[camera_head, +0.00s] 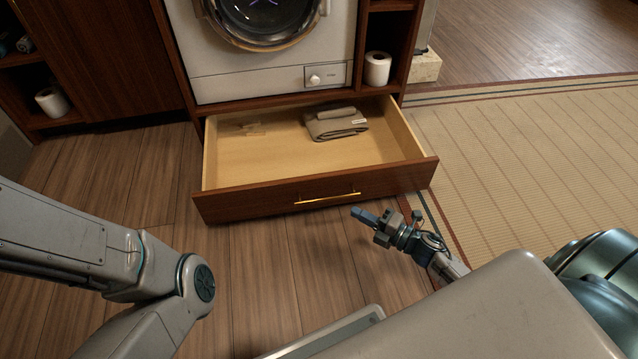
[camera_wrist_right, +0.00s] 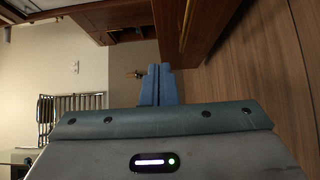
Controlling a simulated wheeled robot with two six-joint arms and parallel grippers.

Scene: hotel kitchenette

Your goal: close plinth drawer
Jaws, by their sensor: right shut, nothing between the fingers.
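The plinth drawer (camera_head: 315,192) is pulled out at floor level below the washing machine. It has a dark wood front with a gold bar handle (camera_head: 328,199). My right gripper (camera_head: 359,212) is shut and empty, just in front of the drawer front near the handle; a small gap seems to show. In the right wrist view its blue fingers (camera_wrist_right: 158,84) are together, beside the wooden drawer front (camera_wrist_right: 182,30). My left gripper is out of view; only my left arm shows.
A white washing machine (camera_head: 270,55) stands above the drawer. Toilet rolls (camera_head: 377,68) sit in the side shelves. A tatami mat (camera_head: 535,150) lies to the right, and the wood floor (camera_head: 270,260) before the drawer is clear.

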